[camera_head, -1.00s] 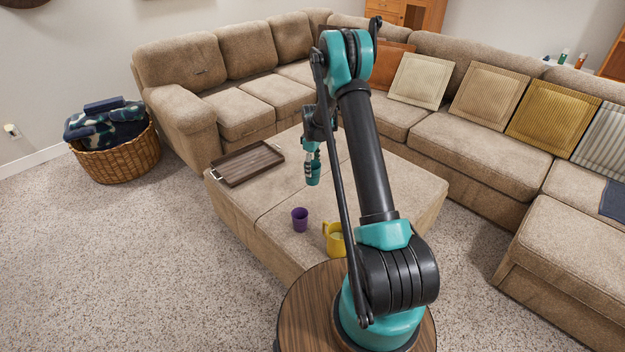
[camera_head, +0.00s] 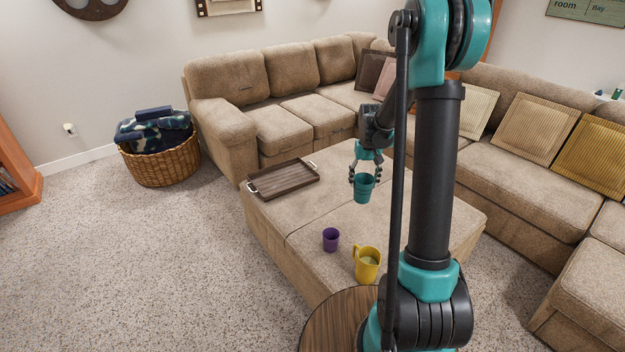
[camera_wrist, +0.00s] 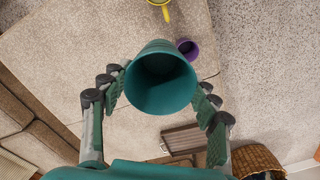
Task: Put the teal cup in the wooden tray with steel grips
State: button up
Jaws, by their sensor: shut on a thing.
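My gripper (camera_head: 364,180) is shut on the teal cup (camera_head: 364,190) and holds it upright above the beige ottoman (camera_head: 325,215). In the wrist view the teal cup (camera_wrist: 160,85) shows its open, empty mouth between the fingers of my gripper (camera_wrist: 160,98). The wooden tray (camera_head: 285,179) lies on the ottoman's far left part, with a steel grip at each end. It is empty and left of the held cup. The tray (camera_wrist: 187,139) also shows low in the wrist view, apart from the cup.
A purple cup (camera_head: 330,239) and a yellow mug (camera_head: 367,265) stand on the near part of the ottoman. A wicker basket (camera_head: 163,163) with a blanket is on the floor at left. The sectional sofa (camera_head: 262,110) runs behind. The ottoman between tray and cups is clear.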

aim_at(271, 184)
jog(key=k+j, duration=0.1)
jog(key=j, duration=0.85)
jog(key=k+j+z, duration=0.1)
jog(key=j, duration=0.4)
jog(key=i+j, duration=0.15)
jog(key=j, duration=0.2)
jog(key=i+j, duration=0.15)
jog(key=j, duration=0.2)
jog(key=i+j+z, duration=0.1)
jog(key=j, duration=0.25)
jog(key=i+j, duration=0.15)
jog(key=j, duration=0.2)
jog(key=i+z, duration=0.1)
jog(key=i, duration=0.8)
